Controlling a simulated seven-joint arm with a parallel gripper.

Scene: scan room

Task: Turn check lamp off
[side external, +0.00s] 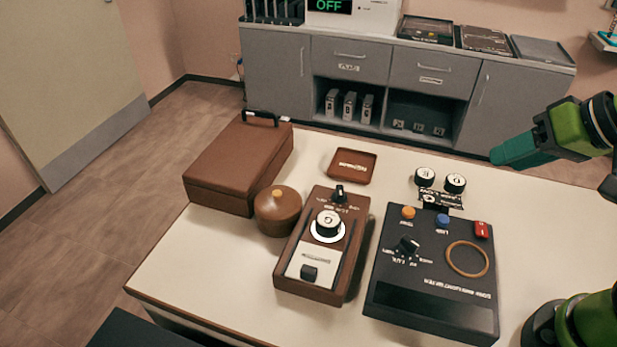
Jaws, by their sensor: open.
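No part is legibly marked as the check lamp. A black control box (430,310) lies on the right of the table, its printing upside down and mostly too small to read. I cannot tell whether any of these is lit. My gripper (503,153), with teal fingers, is open at the upper right, above the table's far edge and apart from the box.
A brown device (318,280) with a round dial stands left of the black box. A brown case (232,165), a round brown pot (278,208), a small tray (352,166) and two round gauges (455,183) stand around. A display reading OFF (330,6) is on the back cabinet.

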